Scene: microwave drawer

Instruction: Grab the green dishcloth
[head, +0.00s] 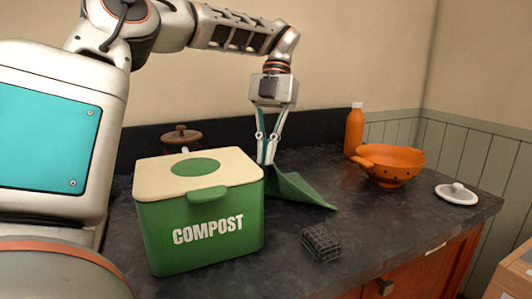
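The green dishcloth (300,191) is on the dark countertop, just right of and partly behind the green compost bin. Its near right corner spreads flat on the counter, and its left part rises to a peak under my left gripper. My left gripper (267,162) points straight down, its two fingers drawn together at the tips on the raised part of the cloth. The bin hides the cloth's lower left side. My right gripper is not in view.
The compost bin (205,232) with a cream lid stands close to the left gripper. A dark wire-like block (321,243) lies in front of the cloth. An orange bottle (354,131), an orange colander (390,166) and a white lid (457,194) are at right. A brown-lidded jar (181,137) stands behind the bin.

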